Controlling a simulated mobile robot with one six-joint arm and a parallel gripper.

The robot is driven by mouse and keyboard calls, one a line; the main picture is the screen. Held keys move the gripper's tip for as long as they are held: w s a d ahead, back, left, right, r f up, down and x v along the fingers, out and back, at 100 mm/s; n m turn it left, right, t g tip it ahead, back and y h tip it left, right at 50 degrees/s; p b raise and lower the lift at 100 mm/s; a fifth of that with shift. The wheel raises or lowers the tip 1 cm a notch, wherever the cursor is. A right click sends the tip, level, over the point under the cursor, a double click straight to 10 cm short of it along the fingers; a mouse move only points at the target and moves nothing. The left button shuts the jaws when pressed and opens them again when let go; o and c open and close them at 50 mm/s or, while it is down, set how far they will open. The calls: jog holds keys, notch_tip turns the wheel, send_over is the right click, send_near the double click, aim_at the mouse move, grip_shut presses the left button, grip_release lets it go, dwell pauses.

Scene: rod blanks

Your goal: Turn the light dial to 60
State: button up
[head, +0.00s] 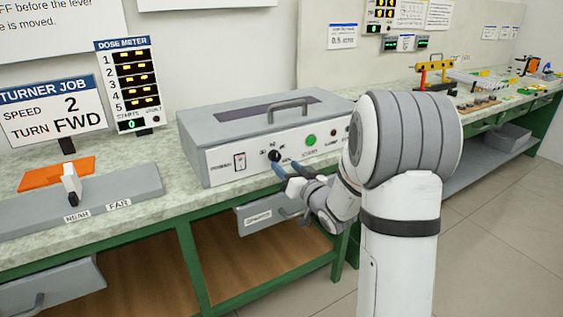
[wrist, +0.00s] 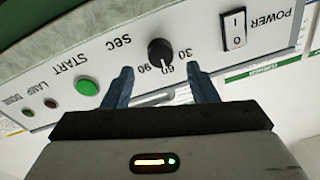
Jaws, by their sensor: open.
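The light dial is a small black knob (head: 274,156) on the front panel of a grey box (head: 222,122). In the wrist view, which shows the panel upside down, the black knob (wrist: 160,52) has the labels 30, 60 and 90 beside it and SEC further along. My gripper (head: 286,168) is in front of the panel, just below the dial. In the wrist view my gripper (wrist: 163,84) is open, its two blue fingers spread to either side of the knob's line. Nothing is between them, and they appear apart from the knob.
The panel also carries a power switch (wrist: 235,28), a green START button (wrist: 87,86) and a LAMP indicator (wrist: 51,103). A dose meter (head: 127,83) stands left of the box. A grey drawer (head: 270,215) is under the bench below my gripper.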

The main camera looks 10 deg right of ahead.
jog(key=shift+v, duration=1.7)
jog(key=s+d+r+m+g+h+p, duration=0.1)
jog(key=s+d+r+g+h+p, duration=0.1)
jog(key=s+r+g+h+p, duration=0.65)
jog(key=s+a+r+g+p, duration=0.1)
jog(key=s+r+g+p, duration=0.1)
jog(key=s, duration=0.5)
jog(key=s+a+r+g+y+p, duration=0.1)
jog(key=s+a+r+g+p, duration=0.1)
jog(key=s+r+p, duration=0.2)
jog(key=s+a+r+g+y+p, duration=0.1)
jog(key=s+p, duration=0.4)
jog(key=s, duration=0.6)
notch_tip(320, 180, up, 2)
jog(key=shift+a+r+g+p, duration=0.1)
jog(key=shift+a+g+p, duration=0.3)
jog(key=shift+g, duration=0.35)
jog(key=shift+c, duration=0.5)
